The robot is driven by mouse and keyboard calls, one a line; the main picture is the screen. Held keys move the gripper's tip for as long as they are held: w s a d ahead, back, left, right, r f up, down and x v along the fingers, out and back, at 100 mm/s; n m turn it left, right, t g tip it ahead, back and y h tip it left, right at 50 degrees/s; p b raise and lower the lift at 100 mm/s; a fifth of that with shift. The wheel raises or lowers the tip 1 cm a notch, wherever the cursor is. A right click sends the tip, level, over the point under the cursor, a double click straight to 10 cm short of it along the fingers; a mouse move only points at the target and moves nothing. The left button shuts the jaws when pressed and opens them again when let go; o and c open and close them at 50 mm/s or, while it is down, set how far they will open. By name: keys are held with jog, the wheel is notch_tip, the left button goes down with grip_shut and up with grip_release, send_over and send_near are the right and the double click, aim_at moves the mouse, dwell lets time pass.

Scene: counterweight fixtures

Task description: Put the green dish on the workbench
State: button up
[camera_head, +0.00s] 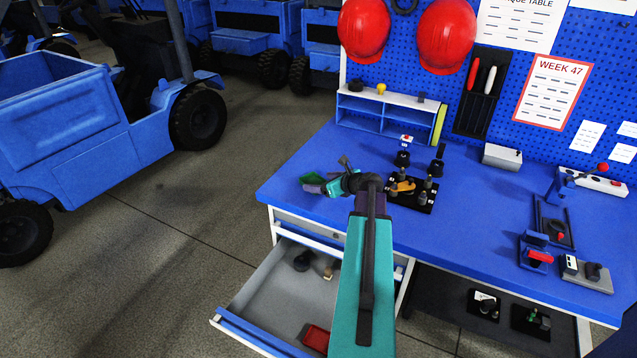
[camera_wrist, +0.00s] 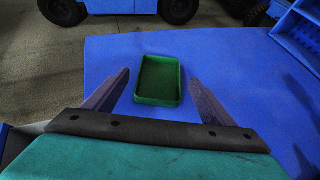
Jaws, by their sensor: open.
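The green dish (camera_wrist: 157,101) is a small rectangular tray with raised walls, empty inside. In the wrist view it appears to rest flat on the blue workbench top (camera_wrist: 235,65), near the bench's left edge. In the head view the dish (camera_head: 310,177) is partly hidden by my gripper (camera_head: 322,184). My gripper (camera_wrist: 159,77) is open, with one finger on each side of the dish and a visible gap to both walls. The workbench top (camera_head: 470,240) also shows in the head view.
An open grey drawer (camera_head: 270,290) holds a red block (camera_head: 316,337) and small parts. A black fixture (camera_head: 418,200) with pegs stands right of my gripper. A blue shelf (camera_head: 385,115) is behind. Fixtures (camera_head: 540,255) occupy the right side; the bench between is clear.

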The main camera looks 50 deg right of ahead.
jog(key=b+v, duration=0.1)
jog(key=v, duration=0.8)
jog(key=shift+s+r, duration=0.15)
jog(key=shift+s, duration=0.1)
dwell(0.4)
